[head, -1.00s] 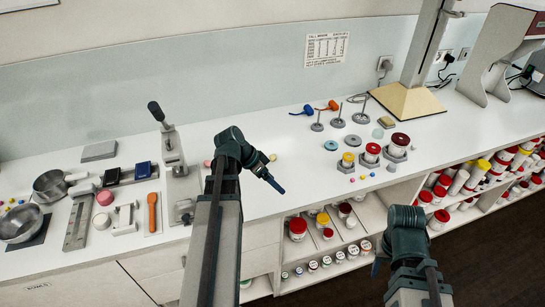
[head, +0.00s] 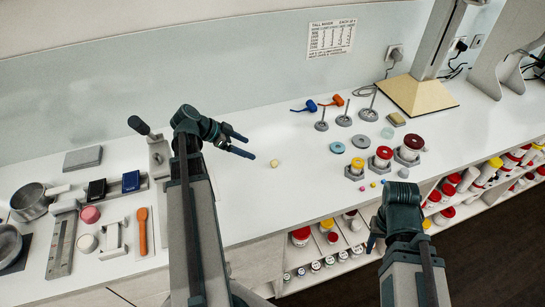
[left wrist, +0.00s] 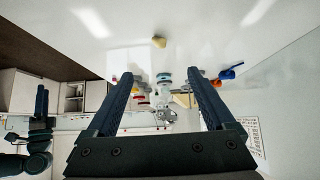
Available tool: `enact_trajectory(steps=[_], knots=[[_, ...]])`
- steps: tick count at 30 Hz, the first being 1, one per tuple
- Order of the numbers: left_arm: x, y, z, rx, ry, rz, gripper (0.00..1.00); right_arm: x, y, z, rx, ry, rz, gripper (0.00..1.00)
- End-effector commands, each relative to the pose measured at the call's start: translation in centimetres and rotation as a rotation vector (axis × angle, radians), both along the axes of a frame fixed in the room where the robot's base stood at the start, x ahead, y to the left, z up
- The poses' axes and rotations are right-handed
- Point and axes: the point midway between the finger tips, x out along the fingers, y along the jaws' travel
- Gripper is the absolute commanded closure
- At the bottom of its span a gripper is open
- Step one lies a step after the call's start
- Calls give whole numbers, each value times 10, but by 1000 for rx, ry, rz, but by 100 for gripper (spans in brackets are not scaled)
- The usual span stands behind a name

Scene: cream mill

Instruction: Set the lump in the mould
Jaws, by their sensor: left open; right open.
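A small pale-yellow lump (head: 274,163) lies alone on the white worktop, just right of my left gripper (head: 249,145). It also shows near the top middle of the left wrist view (left wrist: 159,41), beyond the spread fingers and apart from them. My left gripper is open and empty. My right gripper (head: 374,241) is low at the front of the counter, mostly hidden behind its own arm. I cannot tell which thing is the mould. A grey lever press (head: 157,152) stands left of my left arm, its lower part hidden by that arm.
Lidded pots (head: 382,158) in grey stands, small coloured balls and upright-rod stands (head: 344,117) are right of the lump. Pans (head: 30,202), a grey scale bar (head: 61,245) and an orange spoon (head: 142,230) are at left. The worktop around the lump is clear.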

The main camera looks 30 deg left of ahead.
Motion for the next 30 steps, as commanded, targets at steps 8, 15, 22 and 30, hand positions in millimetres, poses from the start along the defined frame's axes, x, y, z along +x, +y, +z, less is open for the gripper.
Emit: enact_trajectory(steps=[8,15,22,30], knots=[[10,-9,-19,0,0,-4,12,0,0,-18,0,0,0,50],[33,-29,-50,0,0,-3,12,0,0,-50,0,0,0,50],[45,-39,-62,0,0,-1,12,0,0,-62,0,0,0,50],[47,-40,-64,0,0,0,12,0,0,-64,0,0,0,50]])
